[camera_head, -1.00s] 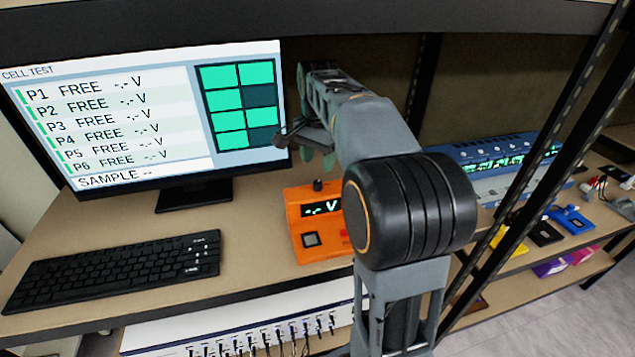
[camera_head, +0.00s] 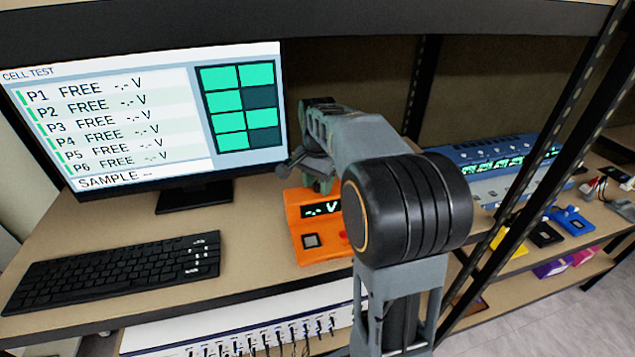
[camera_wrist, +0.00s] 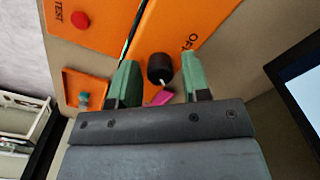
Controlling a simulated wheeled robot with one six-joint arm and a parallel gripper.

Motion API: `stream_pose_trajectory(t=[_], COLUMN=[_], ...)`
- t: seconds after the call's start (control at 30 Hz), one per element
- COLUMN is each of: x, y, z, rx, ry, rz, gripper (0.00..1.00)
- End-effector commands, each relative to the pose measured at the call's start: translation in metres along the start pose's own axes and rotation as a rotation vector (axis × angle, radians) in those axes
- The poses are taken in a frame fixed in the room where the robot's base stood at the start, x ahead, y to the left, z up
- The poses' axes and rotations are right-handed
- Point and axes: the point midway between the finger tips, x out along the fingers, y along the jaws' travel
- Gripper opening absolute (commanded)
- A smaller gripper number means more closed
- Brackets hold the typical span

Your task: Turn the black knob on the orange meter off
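The orange meter (camera_head: 318,252) stands on the shelf, with a lit display and a dark square button on its front. In the head view my gripper (camera_head: 318,182) is over the meter's back edge and hides its knob. In the wrist view the black knob (camera_wrist: 160,68) shows on the orange meter (camera_wrist: 165,25), near partly visible "OFF" lettering. My gripper (camera_wrist: 159,58) is open, with one green finger on each side of the knob. Gaps show between the fingers and the knob. A small magenta piece (camera_wrist: 164,97) lies by the knob's base.
A monitor (camera_head: 240,170) stands close to the left of my gripper. A keyboard (camera_head: 115,268) lies front left. A blue instrument (camera_head: 490,160) stands to the right, beyond a black rack post (camera_head: 540,160). In the wrist view a red button (camera_wrist: 80,19) sits by "TEST" lettering.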

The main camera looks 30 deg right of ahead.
Motion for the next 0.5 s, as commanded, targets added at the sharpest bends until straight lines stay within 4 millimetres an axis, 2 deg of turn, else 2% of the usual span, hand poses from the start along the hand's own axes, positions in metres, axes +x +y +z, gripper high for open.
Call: stream_pose_trajectory(t=[0.07,0.4,0.5], x=[-0.0001,-0.0002,-0.0003], y=[0.0,0.0,0.0], z=[0.0,0.0,-0.0001], rx=[0.0,0.0,-0.002], ry=[0.0,0.0,0.0], rz=[0.0,0.0,0.0], gripper=[0.35,0.03,0.02])
